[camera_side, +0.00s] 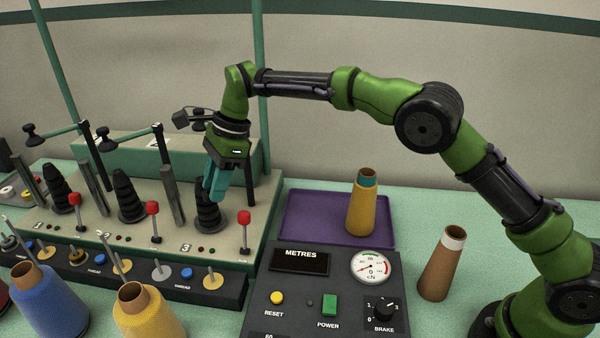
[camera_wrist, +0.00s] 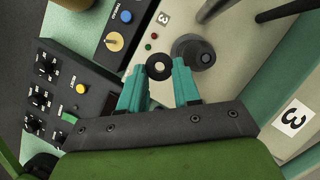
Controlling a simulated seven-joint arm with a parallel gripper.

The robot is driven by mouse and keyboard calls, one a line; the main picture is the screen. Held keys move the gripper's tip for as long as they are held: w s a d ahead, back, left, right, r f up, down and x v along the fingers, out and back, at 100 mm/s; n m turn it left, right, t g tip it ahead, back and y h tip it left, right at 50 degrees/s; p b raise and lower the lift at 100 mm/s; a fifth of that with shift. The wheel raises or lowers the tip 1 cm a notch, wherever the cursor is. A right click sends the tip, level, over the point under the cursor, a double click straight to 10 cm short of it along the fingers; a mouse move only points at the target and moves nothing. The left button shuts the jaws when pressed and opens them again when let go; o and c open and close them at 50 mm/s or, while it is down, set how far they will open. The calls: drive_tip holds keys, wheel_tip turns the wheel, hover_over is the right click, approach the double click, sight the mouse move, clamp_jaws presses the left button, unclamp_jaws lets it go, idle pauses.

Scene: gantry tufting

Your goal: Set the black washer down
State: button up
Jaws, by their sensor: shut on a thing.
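My gripper (camera_wrist: 159,70) is shut on the black washer (camera_wrist: 159,56), a flat dark ring pinched between the teal fingertips in the wrist view. Pale panel shows through its hole. In the side view my gripper (camera_side: 217,195) points down by the black stepped stack (camera_side: 209,217) at station 3. There I cannot make out the washer against the fingers and the dark stack. In the wrist view the stack (camera_wrist: 187,46) is just right of the washer, seen from above. I cannot tell how high the washer is.
Black stepped stacks (camera_side: 129,197) and red-topped levers (camera_side: 153,209) stand along the machine. A purple tray (camera_side: 308,217) holds a yellow cone (camera_side: 361,212). A brown cone (camera_side: 441,265) stands right of the control box (camera_side: 329,285). Blue and yellow spools (camera_side: 48,298) stand in front.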

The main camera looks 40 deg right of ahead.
drive_tip(key=s+d+r+n+g, duration=0.1)
drive_tip(key=s+d+r+n, duration=0.25)
drive_tip(key=d, duration=0.55)
drive_tip(key=s+d+r+n+g+h, duration=0.15)
drive_tip(key=s+d+r, duration=0.3)
drive_tip(key=d, duration=0.45)
drive_tip(key=s+d+r+n+g+y, duration=0.1)
drive_tip(key=s+d+r+n, duration=0.3)
drive_tip(key=d, duration=0.6)
drive_tip(key=m+t, duration=0.5)
drive_tip(key=m, duration=0.7)
hover_over(308, 225)
drive_tip(key=d, duration=0.1)
wheel_tip(308, 225, down, 18)
drive_tip(key=f, duration=0.9)
drive_tip(key=shift+s+d+f, duration=0.2)
drive_tip(key=shift+f, duration=0.05)
